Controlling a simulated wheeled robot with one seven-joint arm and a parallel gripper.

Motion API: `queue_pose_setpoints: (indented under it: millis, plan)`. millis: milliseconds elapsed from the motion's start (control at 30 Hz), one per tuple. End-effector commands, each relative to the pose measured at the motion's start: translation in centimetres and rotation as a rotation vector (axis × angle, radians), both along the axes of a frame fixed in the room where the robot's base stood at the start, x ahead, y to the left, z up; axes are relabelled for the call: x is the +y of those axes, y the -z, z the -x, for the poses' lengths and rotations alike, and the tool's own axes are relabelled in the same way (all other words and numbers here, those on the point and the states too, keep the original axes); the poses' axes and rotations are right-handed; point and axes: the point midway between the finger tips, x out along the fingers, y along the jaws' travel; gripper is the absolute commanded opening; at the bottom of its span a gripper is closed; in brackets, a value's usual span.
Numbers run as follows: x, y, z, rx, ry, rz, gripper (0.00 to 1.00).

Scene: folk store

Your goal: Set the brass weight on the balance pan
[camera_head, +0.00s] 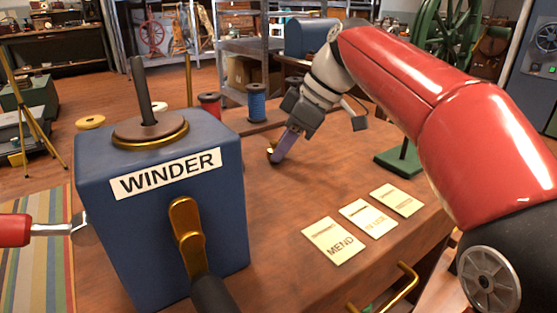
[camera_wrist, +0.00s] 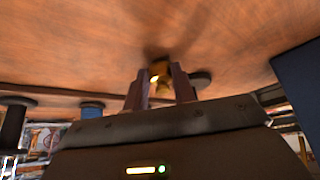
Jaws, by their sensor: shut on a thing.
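My gripper (camera_head: 276,155) points down low over the wooden table. It is shut on the small brass weight (camera_head: 269,152), which is mostly hidden by the fingers in the head view. In the wrist view the weight (camera_wrist: 158,70) shows shiny gold between the two dark purplish fingers. It is close to the tabletop; I cannot tell whether it touches. I cannot make out a balance pan for certain in either view.
A blue WINDER box (camera_head: 165,215) with a brass crank stands at the left of the table (camera_head: 270,200). Red (camera_head: 209,105) and blue (camera_head: 257,103) spools stand behind. Cards (camera_head: 333,241) lie at front right, near a green base (camera_head: 398,162). The middle is clear.

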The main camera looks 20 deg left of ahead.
Motion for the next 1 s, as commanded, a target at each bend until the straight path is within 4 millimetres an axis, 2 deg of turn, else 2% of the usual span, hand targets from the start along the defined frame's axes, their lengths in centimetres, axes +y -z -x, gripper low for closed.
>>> queue_pose_setpoints:
  millis: [33, 367, 400, 533, 833, 1000]
  plan:
    - [-0.1, 0.7, -0.1, -0.001, 0.001, -0.001, 0.01]
    - [-0.2, 0.7, -0.1, 0.000, -0.001, 0.000, 0.01]
    - [-0.2, 0.7, -0.1, 0.000, -0.001, 0.000, 0.30]
    - [-0.2, 0.6, -0.1, 0.000, -0.001, 0.000, 0.47]
    - [-0.2, 0.5, -0.1, 0.000, -0.001, 0.000, 0.48]
    - [-0.9, -1.1, -0.3, -0.003, 0.001, -0.001, 0.48]
